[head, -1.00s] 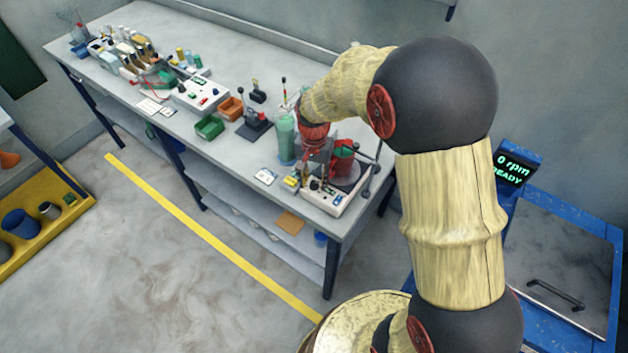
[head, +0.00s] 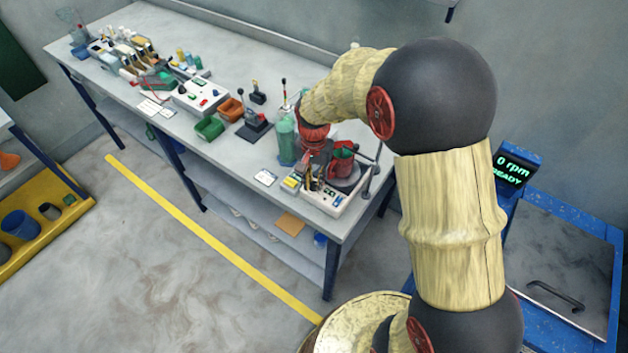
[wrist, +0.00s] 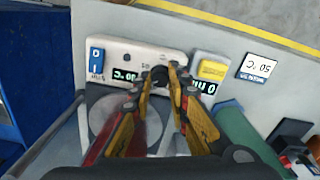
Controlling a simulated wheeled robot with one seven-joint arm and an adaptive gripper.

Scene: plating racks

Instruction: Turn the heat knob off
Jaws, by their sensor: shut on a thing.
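The heat knob (wrist: 159,75) is a small dark round knob on the white front panel (wrist: 133,49) of a hotplate unit, seen in the wrist view. My gripper (wrist: 161,74) is shut on it, with one yellow finger on each side. The fingers hide part of the knob, and I cannot read where it points. A small lit display (wrist: 124,75) is left of the knob, its digits partly hidden. In the head view my gripper (head: 312,178) reaches down to the unit (head: 328,201) at the table's near right end; the knob is hidden there.
A blue switch (wrist: 97,62) and a yellow button (wrist: 212,70) flank the knob. A grey round plate (wrist: 108,117) lies behind the panel. A red beaker (head: 343,160), a thin stand and a green bottle (head: 287,140) are close to my gripper. A temperature card (wrist: 257,68) lies beside the unit.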

